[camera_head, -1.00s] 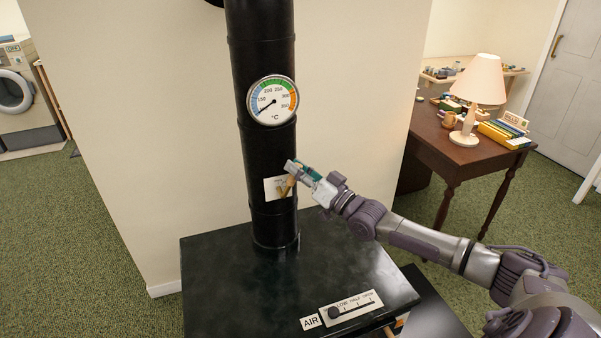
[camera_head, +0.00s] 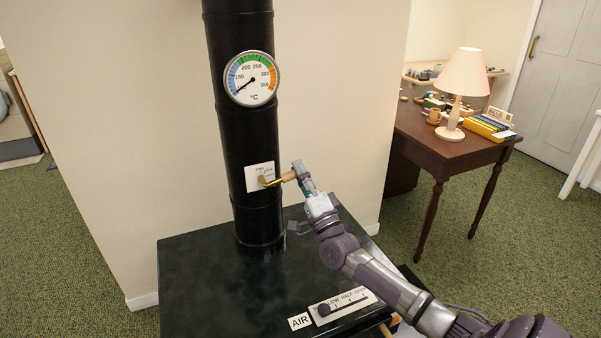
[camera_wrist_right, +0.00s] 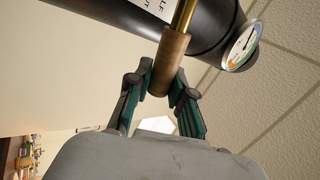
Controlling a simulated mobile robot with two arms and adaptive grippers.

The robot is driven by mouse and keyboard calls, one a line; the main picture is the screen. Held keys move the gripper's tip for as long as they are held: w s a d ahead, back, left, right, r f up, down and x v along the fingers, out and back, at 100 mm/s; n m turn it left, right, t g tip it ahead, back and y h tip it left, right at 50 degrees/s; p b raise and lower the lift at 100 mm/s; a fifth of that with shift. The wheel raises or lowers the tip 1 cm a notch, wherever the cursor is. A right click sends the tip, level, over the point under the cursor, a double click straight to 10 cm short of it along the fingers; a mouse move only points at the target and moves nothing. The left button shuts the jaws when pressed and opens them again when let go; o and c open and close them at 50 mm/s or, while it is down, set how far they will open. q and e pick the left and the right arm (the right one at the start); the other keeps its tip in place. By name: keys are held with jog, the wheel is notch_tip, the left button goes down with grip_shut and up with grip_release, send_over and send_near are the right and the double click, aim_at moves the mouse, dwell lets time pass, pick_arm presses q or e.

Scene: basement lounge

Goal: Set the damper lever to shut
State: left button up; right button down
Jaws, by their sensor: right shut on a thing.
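The damper lever (camera_head: 280,180) is a brass rod with a wooden handle on a white labelled plate (camera_head: 258,174) on the black stove pipe (camera_head: 246,140). It points out to the right and slightly up in the head view. My right gripper (camera_head: 297,174) is shut on the wooden handle from the right. In the right wrist view the handle (camera_wrist_right: 169,62) sits between the two green-lined fingers (camera_wrist_right: 162,100), with the brass rod (camera_wrist_right: 183,15) running up to the pipe. The plate's lettering is too small to read fully. My left gripper is out of view.
A round temperature gauge (camera_head: 251,78) is on the pipe above the plate. The black stove top (camera_head: 200,270) lies below, with an AIR slider (camera_head: 342,304) at its front. A wooden desk (camera_head: 440,150) with a lamp (camera_head: 462,85) stands right.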

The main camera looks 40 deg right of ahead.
jog(key=shift+f+m+h+b, duration=0.35)
jog(key=shift+m+h, duration=0.4)
jog(key=shift+m, duration=0.3)
jog(key=shift+f+m+h+b, duration=0.2)
jog(key=shift+f+m+h, duration=0.2)
jog(key=shift+m+h, duration=0.5)
jog(key=shift+m, duration=0.45)
jog(key=c, duration=1.4)
grip_release()
jog(key=shift+r, duration=0.1)
jog(key=o, duration=0.4)
jog(key=shift+w+a, duration=0.1)
jog(key=shift+a, duration=0.05)
jog(key=shift+f, duration=0.2)
